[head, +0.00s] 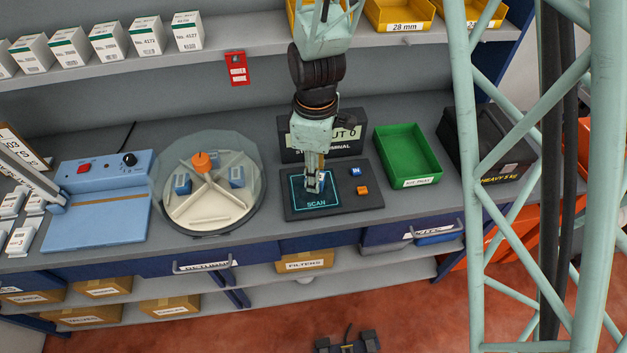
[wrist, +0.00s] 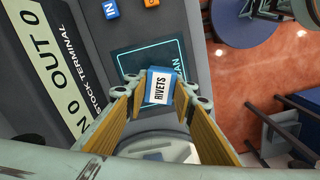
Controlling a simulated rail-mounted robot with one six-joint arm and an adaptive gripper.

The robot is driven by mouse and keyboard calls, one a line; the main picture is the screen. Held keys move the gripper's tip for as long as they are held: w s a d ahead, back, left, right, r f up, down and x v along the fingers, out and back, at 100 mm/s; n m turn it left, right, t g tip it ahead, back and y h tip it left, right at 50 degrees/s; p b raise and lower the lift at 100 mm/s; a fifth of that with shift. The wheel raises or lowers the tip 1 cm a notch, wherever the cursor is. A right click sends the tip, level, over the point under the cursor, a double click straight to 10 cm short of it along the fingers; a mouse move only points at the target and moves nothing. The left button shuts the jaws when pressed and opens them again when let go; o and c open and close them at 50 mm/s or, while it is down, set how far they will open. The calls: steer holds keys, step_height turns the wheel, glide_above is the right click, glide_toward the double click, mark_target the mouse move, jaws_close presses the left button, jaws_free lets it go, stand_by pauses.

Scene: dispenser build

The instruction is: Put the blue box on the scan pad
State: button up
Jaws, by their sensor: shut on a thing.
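A blue box with a white RIVETS label (wrist: 160,88) is between the two fingers of my gripper (wrist: 158,98), which is shut on it. In the head view my gripper (head: 313,186) points down at the black station's scan pad (head: 316,204), a square outlined in cyan and marked SCAN. The pad also shows behind the box in the wrist view (wrist: 132,64). The box is over the pad outline; I cannot tell whether its underside touches it. In the head view the fingers mostly hide the box.
A round divided turntable (head: 208,212) with more blue boxes under a clear cover stands left of the station. Blue and orange buttons (head: 362,190) sit right of the pad. The stock terminal display (head: 292,147) stands behind, and a green tray (head: 408,150) stands to the right.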

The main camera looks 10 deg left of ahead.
steer(key=shift+w+a, duration=0.15)
steer(key=shift+w+a, duration=0.2)
steer(key=shift+w, duration=0.15)
steer(key=shift+f, duration=1.8)
steer(key=shift+f, duration=0.15)
steer(key=o, duration=0.9)
steer(key=shift+r, duration=0.2)
steer(key=shift+r+p, duration=0.3)
steer(key=shift+r, duration=5.65)
